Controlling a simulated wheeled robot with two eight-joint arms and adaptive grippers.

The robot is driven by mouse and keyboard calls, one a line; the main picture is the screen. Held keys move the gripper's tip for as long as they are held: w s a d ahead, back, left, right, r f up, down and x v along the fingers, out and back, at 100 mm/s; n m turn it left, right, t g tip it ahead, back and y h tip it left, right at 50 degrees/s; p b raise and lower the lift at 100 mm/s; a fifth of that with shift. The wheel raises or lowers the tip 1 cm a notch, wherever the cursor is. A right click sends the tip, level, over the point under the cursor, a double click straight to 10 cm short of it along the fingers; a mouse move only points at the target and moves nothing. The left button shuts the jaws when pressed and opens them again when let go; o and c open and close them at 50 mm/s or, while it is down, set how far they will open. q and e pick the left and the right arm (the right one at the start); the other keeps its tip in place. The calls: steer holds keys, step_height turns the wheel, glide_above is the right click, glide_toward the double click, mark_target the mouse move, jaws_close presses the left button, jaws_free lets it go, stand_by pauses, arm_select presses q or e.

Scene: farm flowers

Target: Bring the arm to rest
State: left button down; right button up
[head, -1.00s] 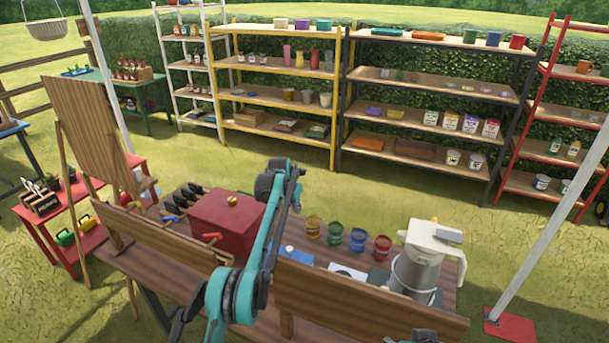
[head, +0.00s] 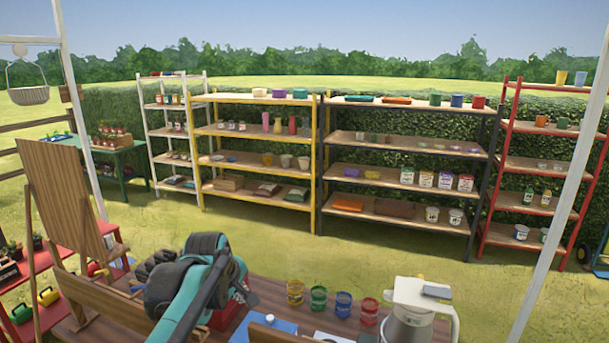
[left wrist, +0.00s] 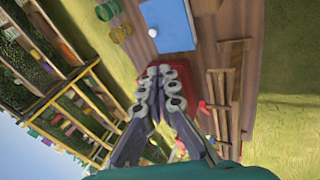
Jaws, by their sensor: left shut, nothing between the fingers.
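My left arm (head: 205,285) rises from the bottom of the head view, teal and black, in front of the worktable. My left gripper (left wrist: 160,76) shows in the left wrist view, its fingers together and empty. The fingers point over a red box (left wrist: 184,72) on the table; I cannot tell the exact gap. In the head view the red box (head: 229,313) is mostly hidden behind my arm. My right gripper is not in view.
The worktable (head: 270,293) carries several coloured paint cans (head: 343,304), a white-lidded jug (head: 412,310) and a blue flat item (head: 263,328). A wooden easel (head: 62,190) stands at the left. Shelves line the hedge behind open grass.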

arm_select(q)
steer(key=s+f+m, duration=0.4)
steer(key=s, duration=0.4)
steer(key=s+a+f+m+b, duration=0.1)
steer(key=s+f+m, duration=0.3)
steer(key=s, duration=0.4)
steer(key=s+a+f+m+t+b, duration=0.1)
steer(key=s+f+m, duration=0.3)
steer(key=s+f, duration=0.2)
steer(key=s, duration=0.2)
steer(key=shift+s+a+m+y, duration=0.2)
steer(key=shift+s+m+y, duration=0.1)
steer(key=shift+y, duration=0.1)
